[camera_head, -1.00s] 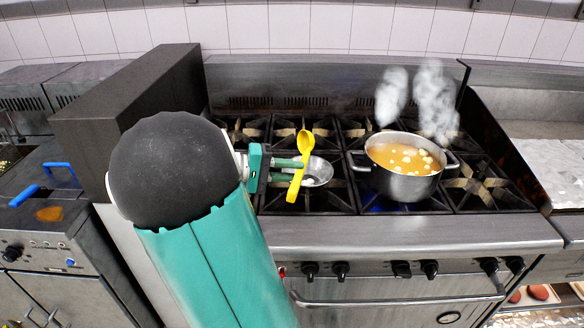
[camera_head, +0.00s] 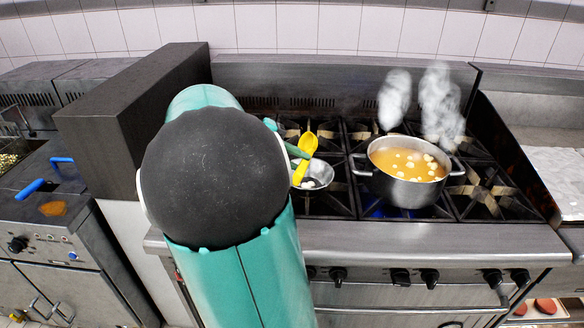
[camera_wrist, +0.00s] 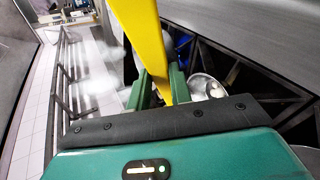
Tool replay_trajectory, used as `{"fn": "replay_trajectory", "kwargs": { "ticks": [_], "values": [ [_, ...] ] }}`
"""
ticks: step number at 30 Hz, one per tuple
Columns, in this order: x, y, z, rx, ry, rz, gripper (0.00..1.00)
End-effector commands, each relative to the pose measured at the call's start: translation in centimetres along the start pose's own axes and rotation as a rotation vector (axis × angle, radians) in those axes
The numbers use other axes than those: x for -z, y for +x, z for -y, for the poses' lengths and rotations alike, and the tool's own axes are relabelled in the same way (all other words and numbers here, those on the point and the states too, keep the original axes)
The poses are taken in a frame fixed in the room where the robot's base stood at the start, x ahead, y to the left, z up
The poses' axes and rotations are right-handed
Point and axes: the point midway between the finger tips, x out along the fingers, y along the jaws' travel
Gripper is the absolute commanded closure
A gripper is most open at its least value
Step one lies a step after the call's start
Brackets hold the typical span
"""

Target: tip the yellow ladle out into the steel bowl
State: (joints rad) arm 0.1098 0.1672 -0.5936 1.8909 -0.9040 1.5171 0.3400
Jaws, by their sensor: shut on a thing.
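In the wrist view the yellow ladle (camera_wrist: 142,35) runs between the green fingers of my gripper (camera_wrist: 163,82). The steel bowl (camera_wrist: 196,79) also shows right of the fingers, with pale pieces inside.
A steaming steel pot (camera_head: 408,194) of orange broth with pale pieces stands right of the bowl. A tall dark panel (camera_head: 95,120) rises left of the stove (camera_head: 430,238). A fryer with blue handles (camera_head: 28,192) stands at the far left.

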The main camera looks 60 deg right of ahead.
Motion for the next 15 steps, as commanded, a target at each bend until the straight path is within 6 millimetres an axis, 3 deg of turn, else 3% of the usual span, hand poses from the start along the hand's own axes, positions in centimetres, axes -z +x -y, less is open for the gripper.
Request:
{"fn": "replay_trajectory", "kwargs": {
  "ticks": [15],
  "values": [
    [0.3, 1.2, -4.7, 0.371, -0.098, 0.001, 1.0]
  ]
}}
